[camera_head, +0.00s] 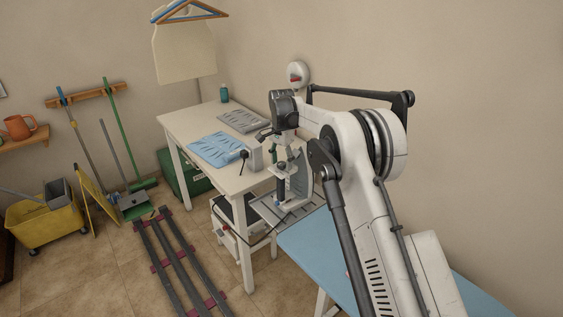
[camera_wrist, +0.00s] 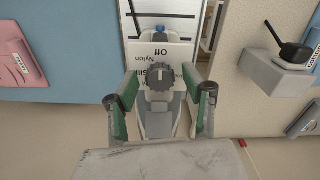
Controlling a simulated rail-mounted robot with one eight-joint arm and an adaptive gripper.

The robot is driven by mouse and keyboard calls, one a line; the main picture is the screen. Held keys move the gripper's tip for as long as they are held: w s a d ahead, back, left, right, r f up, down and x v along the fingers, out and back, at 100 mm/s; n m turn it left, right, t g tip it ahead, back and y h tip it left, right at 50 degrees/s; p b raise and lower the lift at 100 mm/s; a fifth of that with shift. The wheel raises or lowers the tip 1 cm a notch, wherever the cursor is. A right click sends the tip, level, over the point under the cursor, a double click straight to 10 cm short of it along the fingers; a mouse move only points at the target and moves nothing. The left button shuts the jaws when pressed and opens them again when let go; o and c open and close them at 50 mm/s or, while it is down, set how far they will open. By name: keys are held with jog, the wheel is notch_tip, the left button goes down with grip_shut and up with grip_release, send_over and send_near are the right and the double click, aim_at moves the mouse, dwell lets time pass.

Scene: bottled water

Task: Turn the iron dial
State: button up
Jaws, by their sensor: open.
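The iron (camera_wrist: 160,118) is grey and white, with a dark ribbed dial (camera_wrist: 159,76) facing me in the wrist view. I see gaps between the fingers and the dial. In the head view the iron (camera_head: 292,192) stands at the end of the blue ironing board (camera_head: 318,242), below my gripper (camera_head: 284,148), and is partly hidden.
A white table (camera_head: 190,122) beside the iron carries a blue folded cloth (camera_head: 215,148), a grey one (camera_head: 243,121) and a bottle (camera_head: 224,93). In the wrist view a pink cloth (camera_wrist: 20,55) lies left and a grey box (camera_wrist: 275,75) stands right.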

jog(key=c, duration=1.1)
jog(key=shift+c, duration=0.2)
jog(key=shift+f+n+b, duration=0.1)
jog(key=shift+n+b, duration=0.2)
jog(key=shift+b, duration=0.1)
jog(key=n+b, duration=0.2)
jog(key=shift+n, duration=0.3)
jog(key=shift+n+b, duration=1.05)
jog(key=shift+n, duration=0.75)
